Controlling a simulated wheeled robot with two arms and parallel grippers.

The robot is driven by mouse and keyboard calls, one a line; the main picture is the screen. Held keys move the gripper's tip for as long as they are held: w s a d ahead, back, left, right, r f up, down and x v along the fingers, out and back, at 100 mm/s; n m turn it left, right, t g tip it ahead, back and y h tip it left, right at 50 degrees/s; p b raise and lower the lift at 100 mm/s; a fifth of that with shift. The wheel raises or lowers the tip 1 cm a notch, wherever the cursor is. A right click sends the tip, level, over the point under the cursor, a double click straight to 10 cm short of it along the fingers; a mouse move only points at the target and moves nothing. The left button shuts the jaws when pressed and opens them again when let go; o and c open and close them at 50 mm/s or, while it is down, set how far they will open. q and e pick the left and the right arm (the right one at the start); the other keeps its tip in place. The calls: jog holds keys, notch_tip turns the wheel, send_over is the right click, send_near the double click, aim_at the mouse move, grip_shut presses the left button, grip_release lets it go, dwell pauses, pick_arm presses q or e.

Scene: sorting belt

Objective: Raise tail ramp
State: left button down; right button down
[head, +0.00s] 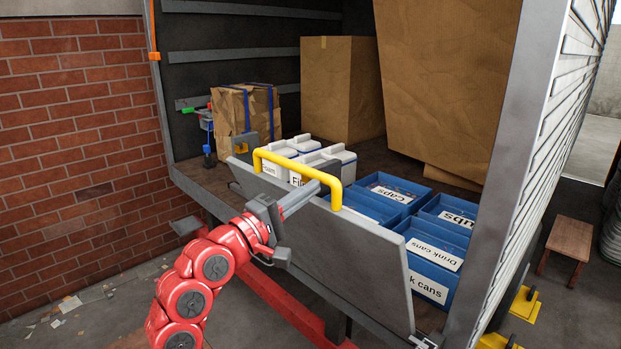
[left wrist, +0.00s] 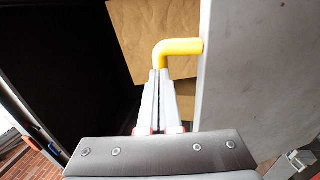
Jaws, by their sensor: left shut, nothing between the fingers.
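The tail ramp (head: 365,255) is a grey panel at the rear of the truck bed, standing steeply tilted in the head view. In the left wrist view its grey face (left wrist: 255,75) fills the right side. A yellow bar handle (head: 288,167) is fixed along its upper edge; its bent end (left wrist: 180,47) shows in the left wrist view. My left gripper (head: 312,187), on the red arm, is at the handle with its fingers shut and empty. In the left wrist view the closed fingertips (left wrist: 160,73) point at the handle's bend; contact is unclear. My right gripper is not in view.
Behind the ramp, the bed holds blue bins (head: 432,257), pale lidded boxes (head: 335,155) and cardboard boxes (head: 340,90). A brick wall (head: 75,130) stands at left. A wooden stool (head: 570,240) stands at right. Floor at lower left has scraps of litter.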

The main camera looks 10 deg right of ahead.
pick_arm(q)
jog(key=shift+w+d, duration=0.35)
jog(key=shift+w, duration=0.05)
